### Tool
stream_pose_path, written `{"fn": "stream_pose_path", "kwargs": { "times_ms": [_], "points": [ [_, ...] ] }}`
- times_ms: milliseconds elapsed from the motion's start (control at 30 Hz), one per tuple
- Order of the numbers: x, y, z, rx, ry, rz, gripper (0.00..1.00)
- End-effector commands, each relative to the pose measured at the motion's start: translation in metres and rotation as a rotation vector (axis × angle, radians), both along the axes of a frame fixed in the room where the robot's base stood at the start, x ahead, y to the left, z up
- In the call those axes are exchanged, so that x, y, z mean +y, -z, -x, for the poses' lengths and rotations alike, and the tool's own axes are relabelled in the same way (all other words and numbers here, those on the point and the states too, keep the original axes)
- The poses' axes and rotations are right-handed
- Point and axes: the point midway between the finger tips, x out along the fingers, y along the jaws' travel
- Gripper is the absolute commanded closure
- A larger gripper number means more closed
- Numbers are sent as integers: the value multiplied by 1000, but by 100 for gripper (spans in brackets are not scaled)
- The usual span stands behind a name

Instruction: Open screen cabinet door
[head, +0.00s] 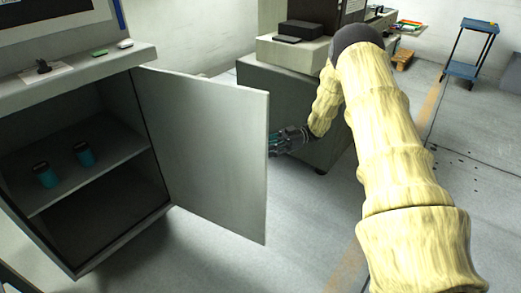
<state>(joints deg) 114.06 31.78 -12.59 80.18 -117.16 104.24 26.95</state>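The screen cabinet (168,178) stands at the left in the head view. Its grey door (215,155) is swung wide open on the side towards my arm, and the inside shows. My gripper (273,143) is at the door's free edge, about halfway up, on the door's far side. The fingertips lie close to the edge and may be partly behind it. I cannot tell whether they touch the door or whether they are open or shut. No handle shows on this face of the door.
Two teal and black containers (84,154) (46,176) stand on the cabinet's shelf (110,150). Small items lie on its top ledge (80,68). A dark grey cabinet (290,95) stands behind my gripper. A blue stand (470,50) is at the far right. Floor below the door is clear.

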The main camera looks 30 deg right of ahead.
Motion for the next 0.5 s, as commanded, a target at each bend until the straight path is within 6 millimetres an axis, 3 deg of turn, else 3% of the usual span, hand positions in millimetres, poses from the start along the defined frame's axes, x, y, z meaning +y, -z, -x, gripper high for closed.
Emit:
{"fn": "stream_pose_path", "kwargs": {
  "times_ms": [300,500],
  "points": [
    [-59,1,3,-1,1,2,65],
    [-85,1,5,1,0,0,65]
  ]
}}
